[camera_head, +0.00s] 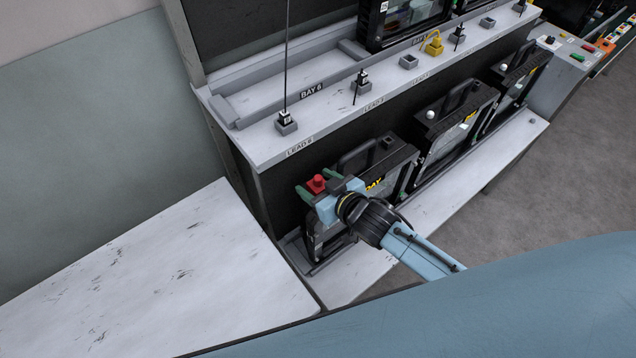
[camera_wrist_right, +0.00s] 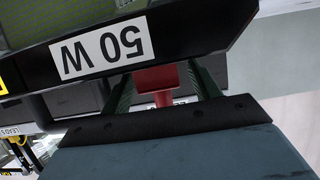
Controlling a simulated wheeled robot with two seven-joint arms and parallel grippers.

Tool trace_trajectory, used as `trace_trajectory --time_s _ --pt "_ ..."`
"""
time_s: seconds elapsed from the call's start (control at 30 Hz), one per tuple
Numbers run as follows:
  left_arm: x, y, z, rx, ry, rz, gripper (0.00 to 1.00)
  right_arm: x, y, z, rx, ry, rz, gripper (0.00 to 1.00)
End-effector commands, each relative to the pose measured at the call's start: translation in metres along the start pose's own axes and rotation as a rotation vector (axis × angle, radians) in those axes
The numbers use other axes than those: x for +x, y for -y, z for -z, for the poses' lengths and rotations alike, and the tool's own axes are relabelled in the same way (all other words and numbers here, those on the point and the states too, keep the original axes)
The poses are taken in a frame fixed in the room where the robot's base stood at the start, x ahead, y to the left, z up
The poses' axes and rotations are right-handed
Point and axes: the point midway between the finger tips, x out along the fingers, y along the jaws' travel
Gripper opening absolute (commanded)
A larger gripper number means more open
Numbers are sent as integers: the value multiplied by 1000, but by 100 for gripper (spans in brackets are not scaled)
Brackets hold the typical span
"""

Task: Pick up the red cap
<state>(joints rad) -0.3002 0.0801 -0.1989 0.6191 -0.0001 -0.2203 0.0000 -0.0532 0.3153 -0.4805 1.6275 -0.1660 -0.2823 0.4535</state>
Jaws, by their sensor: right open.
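The red cap (camera_head: 316,184) shows at the upper left corner of the nearest black floodlight housing (camera_head: 398,160). In the right wrist view the red cap (camera_wrist_right: 156,78) lies between the green fingers, next to the housing's edge with the "50 W" label (camera_wrist_right: 100,47). My right gripper (camera_head: 315,182) is open around the cap, one finger on each side. In the right wrist view gaps show between the cap and the fingers of the right gripper (camera_wrist_right: 161,84). Part of the cap's base is hidden. My left gripper is not in view.
More housings (camera_head: 440,140) stand in a row on the lower white ledge (camera_head: 440,205). Above is a grey shelf (camera_head: 262,143) with several lead sockets, thin upright leads and a yellow part (camera_head: 433,46). An empty white table (camera_head: 170,275) lies at the left.

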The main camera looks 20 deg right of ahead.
Motion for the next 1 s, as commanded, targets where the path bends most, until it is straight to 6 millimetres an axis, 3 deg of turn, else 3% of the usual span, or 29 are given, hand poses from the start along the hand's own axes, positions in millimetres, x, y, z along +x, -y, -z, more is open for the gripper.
trace_trajectory --time_s 0.17,0.57,0.83,1.0 --pt "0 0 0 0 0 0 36 0 0 0 0 0 1 62" --pt "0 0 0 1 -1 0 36 0 0 0 0 0 0 11" --pt "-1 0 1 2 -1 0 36 -2 0 5 0 -1 0 11" --pt "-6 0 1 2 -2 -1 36 -13 0 31 -1 -4 1 11"
